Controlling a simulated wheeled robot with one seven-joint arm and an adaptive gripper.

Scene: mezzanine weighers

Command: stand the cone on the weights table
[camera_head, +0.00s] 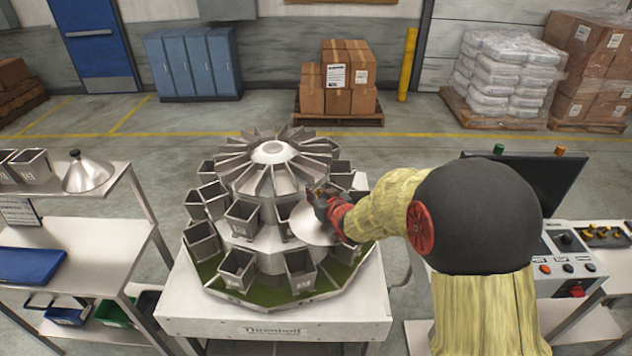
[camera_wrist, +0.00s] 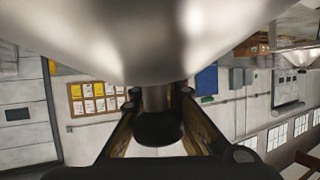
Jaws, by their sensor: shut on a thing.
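My gripper (camera_head: 322,200) is shut on a shiny metal cone (camera_head: 312,226) in front of the weigher's right side. In the wrist view the cone (camera_wrist: 150,40) fills the top, and its narrow neck and dark knob (camera_wrist: 160,128) sit between my fingers. Part of the cone is hidden by my gripper in the head view. A table with brass weights (camera_head: 603,234) shows at the far right, partly cut off by the picture edge. A second, similar cone (camera_head: 88,174) with a dark knob stands on the shelf at the left.
The round multihead weigher (camera_head: 272,151), ringed with metal buckets, stands close beside my gripper. A control panel (camera_head: 568,262) and a dark monitor (camera_head: 535,185) are at the right.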

